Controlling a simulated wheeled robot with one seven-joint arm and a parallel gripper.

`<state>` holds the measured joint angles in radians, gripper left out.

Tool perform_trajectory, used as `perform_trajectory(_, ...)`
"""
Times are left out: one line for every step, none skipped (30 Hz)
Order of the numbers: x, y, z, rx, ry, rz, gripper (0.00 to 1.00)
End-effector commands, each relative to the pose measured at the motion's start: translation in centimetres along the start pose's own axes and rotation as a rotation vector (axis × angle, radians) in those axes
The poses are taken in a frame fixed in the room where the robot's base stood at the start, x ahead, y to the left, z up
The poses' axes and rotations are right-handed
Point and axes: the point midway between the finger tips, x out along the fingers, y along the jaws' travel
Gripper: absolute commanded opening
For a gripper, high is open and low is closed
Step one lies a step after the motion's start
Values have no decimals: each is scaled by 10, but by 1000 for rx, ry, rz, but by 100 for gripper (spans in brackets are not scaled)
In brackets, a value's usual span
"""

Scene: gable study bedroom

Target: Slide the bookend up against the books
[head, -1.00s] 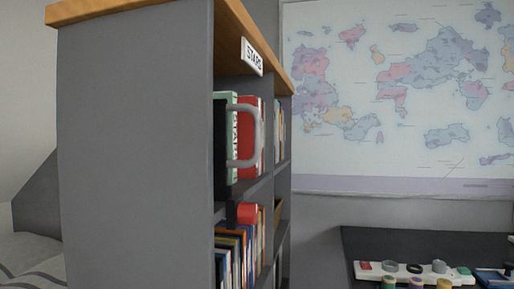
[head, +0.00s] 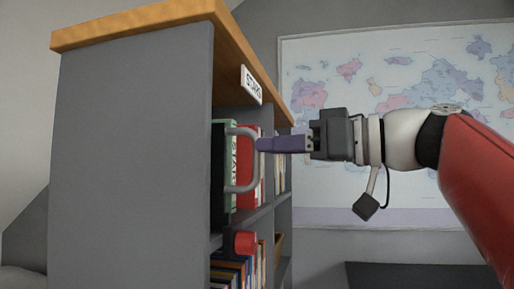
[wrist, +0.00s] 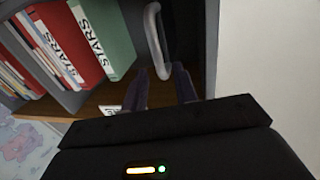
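The bookend shows by its pale grey D-shaped handle (head: 236,187), which sticks out of the upper shelf bay; it also shows in the wrist view (wrist: 153,35). Its body is dark and mostly hidden. The books are a green binder (wrist: 101,35) and red binders (wrist: 66,45) labelled STARS; in the head view the green one (head: 231,135) stands behind the handle. My gripper (head: 260,146) is level, its purple fingers at the handle's outer side. In the wrist view the fingers (wrist: 160,68) are apart, with the handle's end between them. Contact cannot be told.
A red object (head: 245,243) sits on the lower shelf above more books. A dark desk (head: 400,275) stands at the right.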

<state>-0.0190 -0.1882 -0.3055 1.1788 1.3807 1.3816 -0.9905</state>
Motion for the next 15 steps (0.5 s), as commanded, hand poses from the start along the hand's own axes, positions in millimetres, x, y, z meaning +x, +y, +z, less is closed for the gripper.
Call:
perform_trajectory(9, 0, 0, 1, -1, -2, 29)
perform_trajectory(13, 0, 0, 1, 0, -2, 29)
perform_trajectory(19, 0, 0, 1, 0, -1, 29)
perform_trajectory(23, 0, 0, 1, 0, -2, 29)
perform_trajectory(26, 0, 0, 1, 0, 0, 29)
perform_trajectory(30, 0, 0, 1, 0, 1, 29)
perform_trajectory(33, 0, 0, 1, -1, 0, 29)
perform_trajectory(35, 0, 0, 1, -1, 0, 29)
perform_trajectory(37, 0, 0, 1, 0, 1, 29)
perform_trajectory(38, 0, 0, 1, 0, 1, 29)
perform_trajectory(39, 0, 0, 1, 0, 2, 29)
perform_trajectory(40, 0, 0, 2, 0, 2, 29)
perform_trajectory(40, 0, 0, 2, 0, 2, 29)
perform_trajectory(40, 0, 0, 2, 0, 2, 29)
perform_trajectory(40, 0, 0, 2, 0, 2, 29)
